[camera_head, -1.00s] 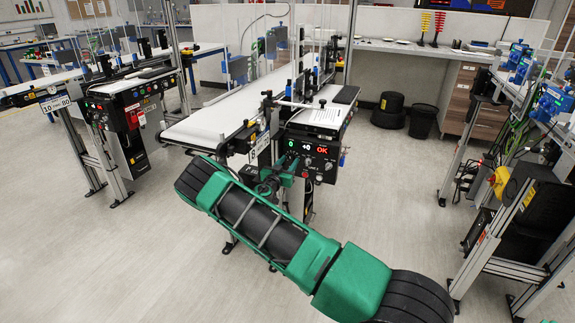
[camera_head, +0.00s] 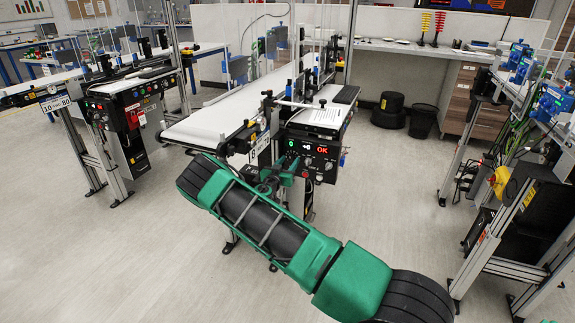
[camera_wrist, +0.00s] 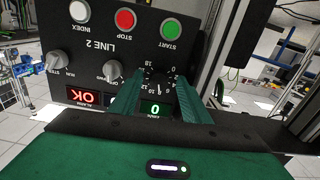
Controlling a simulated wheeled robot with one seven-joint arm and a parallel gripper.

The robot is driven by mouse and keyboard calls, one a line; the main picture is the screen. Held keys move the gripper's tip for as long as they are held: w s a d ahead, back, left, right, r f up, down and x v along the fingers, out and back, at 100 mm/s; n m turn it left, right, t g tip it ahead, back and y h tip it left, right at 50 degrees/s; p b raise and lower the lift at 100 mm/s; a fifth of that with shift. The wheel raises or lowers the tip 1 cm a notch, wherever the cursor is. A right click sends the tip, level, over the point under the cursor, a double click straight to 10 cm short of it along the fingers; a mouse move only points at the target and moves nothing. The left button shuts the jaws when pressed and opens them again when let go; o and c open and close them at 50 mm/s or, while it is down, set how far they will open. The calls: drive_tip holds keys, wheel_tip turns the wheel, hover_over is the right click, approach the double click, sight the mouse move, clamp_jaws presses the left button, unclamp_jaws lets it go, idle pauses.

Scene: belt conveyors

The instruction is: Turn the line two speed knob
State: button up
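The black LINE 2 panel (camera_wrist: 110,45) appears upside down in the wrist view. Its speed knob (camera_wrist: 158,76) sits in a dial of white numbers, above a green display (camera_wrist: 155,110) that reads 0. My gripper (camera_wrist: 158,88) has its two green fingers on either side of the dial, with a gap between them. The fingers look open around the knob; whether they touch it I cannot tell. In the head view the same panel (camera_head: 318,158) is on the front of the middle conveyor, and my green arm hides part of the space below it.
The panel also has a green START button (camera_wrist: 171,29), a red STOP button (camera_wrist: 125,19), a white INDEX button (camera_wrist: 80,11) and two other knobs, one a RUN/STEP selector (camera_wrist: 57,62). A red display (camera_wrist: 84,97) reads OK. Open floor (camera_head: 400,220) lies right of the conveyor.

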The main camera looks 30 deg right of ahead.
drive_tip(key=v, duration=1)
drive_tip(key=shift+s+a, duration=0.2)
drive_tip(key=shift+a, duration=0.15)
